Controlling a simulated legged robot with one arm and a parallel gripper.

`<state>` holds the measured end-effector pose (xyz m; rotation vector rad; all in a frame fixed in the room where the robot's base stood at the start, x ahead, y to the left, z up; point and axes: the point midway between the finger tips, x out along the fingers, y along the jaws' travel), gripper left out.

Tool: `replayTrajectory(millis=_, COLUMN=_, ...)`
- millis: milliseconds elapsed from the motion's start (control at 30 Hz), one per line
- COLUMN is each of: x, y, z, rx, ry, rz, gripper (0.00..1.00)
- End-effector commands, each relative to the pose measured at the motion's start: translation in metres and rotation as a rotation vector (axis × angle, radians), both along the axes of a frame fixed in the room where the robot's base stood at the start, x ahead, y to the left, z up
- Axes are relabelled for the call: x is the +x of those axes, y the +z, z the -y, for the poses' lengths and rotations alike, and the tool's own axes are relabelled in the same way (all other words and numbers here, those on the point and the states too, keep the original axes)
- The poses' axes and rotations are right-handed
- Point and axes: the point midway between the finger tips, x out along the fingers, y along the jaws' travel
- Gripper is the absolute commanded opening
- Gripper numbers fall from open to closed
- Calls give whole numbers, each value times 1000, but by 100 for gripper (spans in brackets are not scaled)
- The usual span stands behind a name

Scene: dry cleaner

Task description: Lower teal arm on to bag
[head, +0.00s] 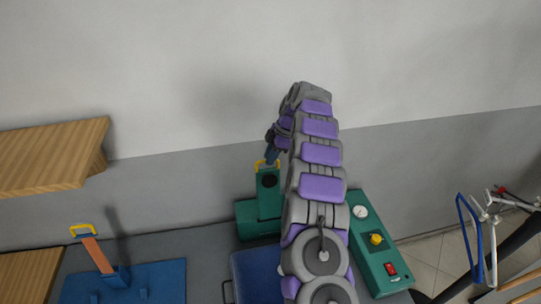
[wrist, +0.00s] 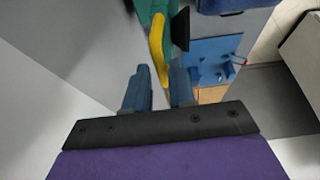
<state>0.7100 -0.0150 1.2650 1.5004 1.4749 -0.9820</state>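The teal arm (head: 268,190) stands raised at the back of the teal machine, with a yellow handle (head: 262,163) on its top end. My gripper (head: 271,152) is at that handle, partly hidden by my own arm. In the wrist view, the two blue fingers of my gripper (wrist: 160,88) are apart. The yellow handle (wrist: 157,40) reaches down to the gap between them, close to the right finger, with a gap on its left. A dark blue flat piece (head: 254,272) lies below the teal arm; I cannot tell whether it is the bag.
A teal control panel (head: 376,245) with a gauge, yellow knob and red switch is right of my arm. A blue board (head: 155,284) with an orange lever stands left. A wooden shelf (head: 50,158) juts out at left. Hangers (head: 485,235) are at right. The wall is close behind.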

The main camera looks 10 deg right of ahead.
Motion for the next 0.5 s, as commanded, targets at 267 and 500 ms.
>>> replayTrajectory(millis=267, x=0, y=0, z=0, rx=0, ry=0, rz=0, gripper=0)
replayTrajectory(millis=500, x=1, y=0, z=0, rx=0, ry=0, rz=1, gripper=0)
